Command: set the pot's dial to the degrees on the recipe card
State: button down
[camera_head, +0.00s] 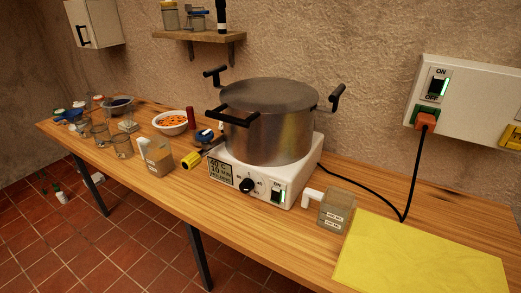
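The pot (270,120) is a large steel pot with a lid and black handles. It stands on a white heater base (262,160) on the wooden table. The black dial (247,185) is on the base's front, with small marks around it; its exact setting is too small to read. Left of the dial is a small greenish panel (220,172) with lines of text, apparently "40" and "10 Min"; I cannot tell whether it is a display. No separate recipe card can be made out. My gripper is not in view.
A wall box (462,105) holds another lit switch and an orange plug with a black cable. Jars and a carrot bowl (170,123) stand left.

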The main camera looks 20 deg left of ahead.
aim_at(245, 187)
jog(key=k+j+u, duration=0.1)
jog(key=j+u, duration=0.2)
jog(key=j, duration=0.55)
jog(key=j+u, duration=0.35)
jog(key=j, duration=0.55)
jog(key=k, duration=0.05)
